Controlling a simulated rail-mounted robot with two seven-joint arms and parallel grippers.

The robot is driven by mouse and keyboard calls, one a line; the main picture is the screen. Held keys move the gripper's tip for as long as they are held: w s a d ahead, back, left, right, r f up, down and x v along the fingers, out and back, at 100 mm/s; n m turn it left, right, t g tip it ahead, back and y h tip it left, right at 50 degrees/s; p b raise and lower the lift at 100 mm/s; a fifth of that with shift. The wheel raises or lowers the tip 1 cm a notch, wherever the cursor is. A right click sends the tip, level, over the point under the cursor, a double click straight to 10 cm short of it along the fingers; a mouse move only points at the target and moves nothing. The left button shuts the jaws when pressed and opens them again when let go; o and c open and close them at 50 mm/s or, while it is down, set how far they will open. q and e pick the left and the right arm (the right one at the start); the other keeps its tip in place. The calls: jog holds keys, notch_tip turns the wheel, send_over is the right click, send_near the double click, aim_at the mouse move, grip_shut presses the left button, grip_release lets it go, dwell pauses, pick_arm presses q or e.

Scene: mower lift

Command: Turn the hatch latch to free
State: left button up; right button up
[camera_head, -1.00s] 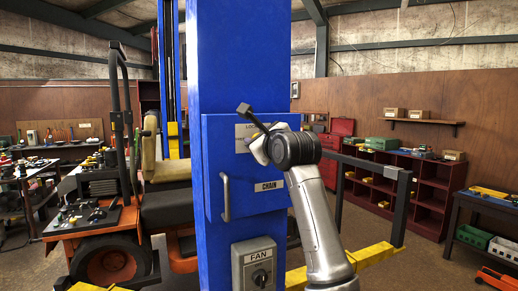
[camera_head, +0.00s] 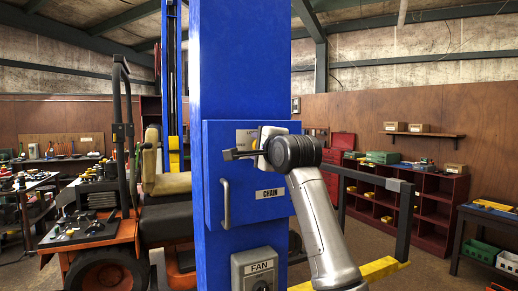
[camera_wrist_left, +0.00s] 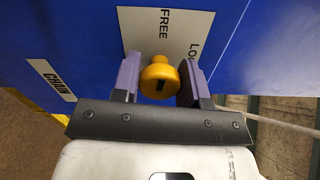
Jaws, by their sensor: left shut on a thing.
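The blue hatch (camera_head: 238,180) on the blue column is closed, with a grey bar handle at its left and a CHAIN label. The yellow latch knob (camera_wrist_left: 159,72) sits on a pale plate marked FREE and LOCK in the left wrist view. My left gripper (camera_wrist_left: 158,88) is shut on the knob, one finger on each side. In the head view the gripper (camera_head: 262,148) is at the hatch's upper right and mostly hides the latch. The knob's exact setting is hard to tell. My right gripper is not in view.
A grey FAN switch box (camera_head: 258,270) is on the column below the hatch. An orange vehicle (camera_head: 100,250) stands behind at left. A dark-red shelf unit (camera_head: 405,195) stands along the right wall. A yellow beam (camera_head: 380,269) lies low at right.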

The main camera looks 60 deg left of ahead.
pick_arm(q)
jog(key=shift+n, duration=0.9)
jog(key=o, duration=0.9)
jog(key=shift+d, duration=0.35)
jog(key=s+d+b, duration=0.1)
jog(key=d+b, duration=0.1)
jog(key=d, duration=1.1)
jog(key=shift+s+b, duration=0.2)
jog(key=shift+b, duration=0.2)
